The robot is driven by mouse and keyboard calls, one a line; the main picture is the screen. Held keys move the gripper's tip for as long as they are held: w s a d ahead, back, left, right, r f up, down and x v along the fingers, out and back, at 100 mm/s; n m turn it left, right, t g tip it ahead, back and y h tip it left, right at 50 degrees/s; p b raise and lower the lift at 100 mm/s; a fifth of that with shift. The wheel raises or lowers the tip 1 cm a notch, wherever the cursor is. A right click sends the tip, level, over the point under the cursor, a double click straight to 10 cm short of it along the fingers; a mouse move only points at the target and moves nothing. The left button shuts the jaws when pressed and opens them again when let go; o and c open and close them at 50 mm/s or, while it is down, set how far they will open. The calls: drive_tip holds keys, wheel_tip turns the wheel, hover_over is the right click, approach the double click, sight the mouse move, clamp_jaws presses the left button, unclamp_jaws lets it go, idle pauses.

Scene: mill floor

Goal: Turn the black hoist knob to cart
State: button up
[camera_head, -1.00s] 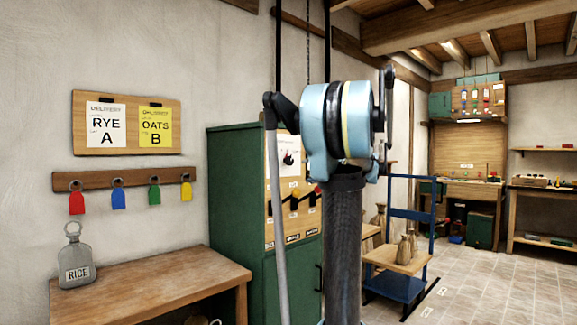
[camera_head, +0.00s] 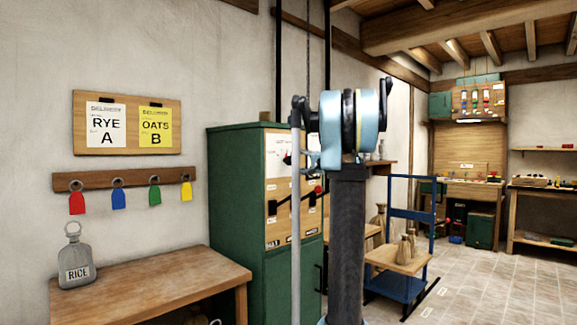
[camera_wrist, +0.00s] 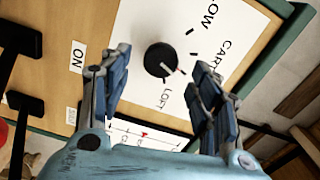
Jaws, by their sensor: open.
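The black hoist knob (camera_wrist: 161,60) sits on a white dial plate lettered LOW, CART and LOFT in the wrist view. Its red-and-white pointer points right and slightly down in that picture, between the CART and LOFT lettering. My gripper (camera_wrist: 162,70) is open, with one finger on each side of the knob in the picture; I cannot tell whether either touches it. In the head view the green cabinet (camera_head: 237,200) carries the wooden control panel (camera_head: 282,228). My arm stands in front of the panel and hides part of it, and the gripper is not clearly seen there.
Black levers (camera_wrist: 24,105) stick out from the panel beside the dial, near an ON label (camera_wrist: 77,57). A blue cart (camera_head: 400,285) with sacks stands to the right.

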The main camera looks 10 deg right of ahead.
sight(291, 161)
drive_tip(key=shift+x, duration=3)
drive_tip(key=c, duration=1.1)
drive_tip(key=shift+a, duration=0.1)
